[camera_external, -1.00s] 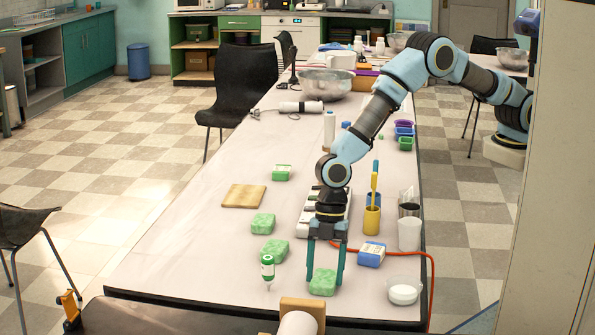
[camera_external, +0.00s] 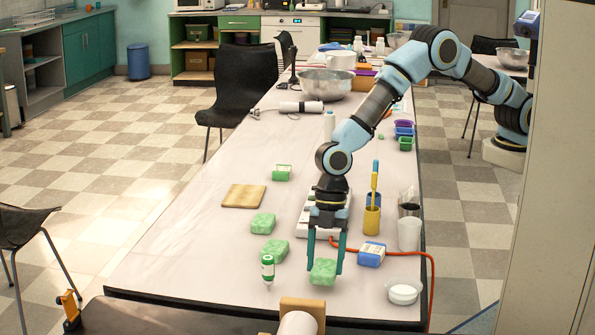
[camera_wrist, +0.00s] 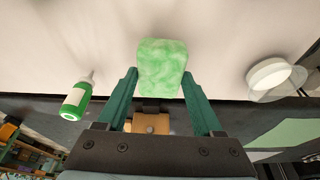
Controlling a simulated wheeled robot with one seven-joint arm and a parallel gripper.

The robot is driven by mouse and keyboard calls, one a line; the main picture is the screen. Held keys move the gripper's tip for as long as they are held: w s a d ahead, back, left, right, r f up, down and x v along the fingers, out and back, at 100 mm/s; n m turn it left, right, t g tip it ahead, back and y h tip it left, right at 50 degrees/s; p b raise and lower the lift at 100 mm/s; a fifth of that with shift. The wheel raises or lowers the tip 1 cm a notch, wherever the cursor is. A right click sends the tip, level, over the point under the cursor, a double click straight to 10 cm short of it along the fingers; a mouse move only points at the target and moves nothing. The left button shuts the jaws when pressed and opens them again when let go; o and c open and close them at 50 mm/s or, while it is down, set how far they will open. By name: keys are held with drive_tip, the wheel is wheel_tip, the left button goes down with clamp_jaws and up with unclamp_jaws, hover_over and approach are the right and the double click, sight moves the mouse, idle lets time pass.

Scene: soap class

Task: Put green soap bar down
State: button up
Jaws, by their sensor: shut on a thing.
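My gripper (camera_external: 325,269) is shut on a green marbled soap bar (camera_external: 323,273) near the front end of the long table. A finger stands on each side of it. The bar appears slightly raised off the table, but the gap is hard to judge. In the wrist view the held bar (camera_wrist: 162,66) sits between the two dark teal fingertips. Two similar green bars lie on the table to the left, one nearer (camera_external: 274,250) and one farther (camera_external: 263,223).
A blue box (camera_external: 371,254), a red cord (camera_external: 427,262) and a bowl with white contents (camera_external: 403,292) are to the right. A wooden board (camera_external: 243,197) lies farther back. The table's left front is clear.

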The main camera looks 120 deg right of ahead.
wheel_tip(320, 180, up, 7)
drive_tip(key=shift+r+b, duration=0.1)
drive_tip(key=shift+b, duration=0.6)
drive_tip(key=shift+d, duration=0.2)
drive_tip(key=d+m+h, duration=0.1)
drive_tip(key=d+m, duration=0.3)
drive_tip(key=d, duration=0.8)
drive_tip(key=m+h, duration=0.4)
drive_tip(key=m, duration=0.9)
hover_over(251, 195)
drive_tip(key=s, duration=0.1)
drive_tip(key=f+p, duration=0.1)
drive_tip(key=f, duration=0.1)
drive_tip(key=f+p, duration=0.1)
drive_tip(key=f, duration=0.2)
drive_tip(key=f+p, duration=0.1)
drive_tip(key=f, duration=0.2)
drive_tip(key=shift+s+a, duration=0.1)
drive_tip(key=shift+a, duration=0.3)
drive_tip(key=shift+f, duration=0.35)
